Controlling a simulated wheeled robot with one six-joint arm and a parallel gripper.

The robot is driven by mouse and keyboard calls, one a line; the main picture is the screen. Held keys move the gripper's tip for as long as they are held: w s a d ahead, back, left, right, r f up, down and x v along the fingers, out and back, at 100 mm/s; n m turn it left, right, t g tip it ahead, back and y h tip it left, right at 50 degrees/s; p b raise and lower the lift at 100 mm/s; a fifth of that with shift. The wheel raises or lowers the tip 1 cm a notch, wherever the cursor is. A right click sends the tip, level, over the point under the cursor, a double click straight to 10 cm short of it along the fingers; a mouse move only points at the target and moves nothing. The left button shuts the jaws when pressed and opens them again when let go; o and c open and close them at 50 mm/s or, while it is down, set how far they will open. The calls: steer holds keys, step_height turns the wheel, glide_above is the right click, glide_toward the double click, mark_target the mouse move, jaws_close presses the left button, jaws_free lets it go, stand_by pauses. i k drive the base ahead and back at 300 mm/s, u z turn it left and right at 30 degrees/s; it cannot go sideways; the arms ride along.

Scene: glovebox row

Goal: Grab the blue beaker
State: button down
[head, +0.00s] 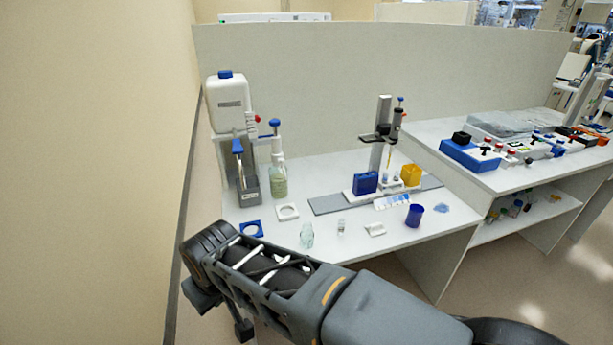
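The blue beaker (414,216) is a small dark blue cup. It stands upright near the front right of the white bench (345,250) in the head view. My arm reaches across the bottom of the picture to the left. Dark parts at its far end, likely my gripper (222,312), hang low in front of the bench's left side. They are well left of the beaker and apart from it. I cannot make out the fingertips clearly or see whether they are open or shut. No thing shows in them.
Near the beaker are a light blue piece (441,208), a white holder (375,229) and a yellow container (411,174). A clear glass vessel (307,235) stands at the front edge. A dispenser (226,105) stands back left. A partition (350,75) closes the back.

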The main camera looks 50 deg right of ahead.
mark_target(414, 217)
steer(key=u, duration=0.2)
steer(key=k, duration=0.4)
steer(key=z, duration=1.35)
steer(key=i, duration=0.85)
steer(key=z, duration=3.15)
steer(key=i, duration=0.65)
steer(key=u, duration=0.4)
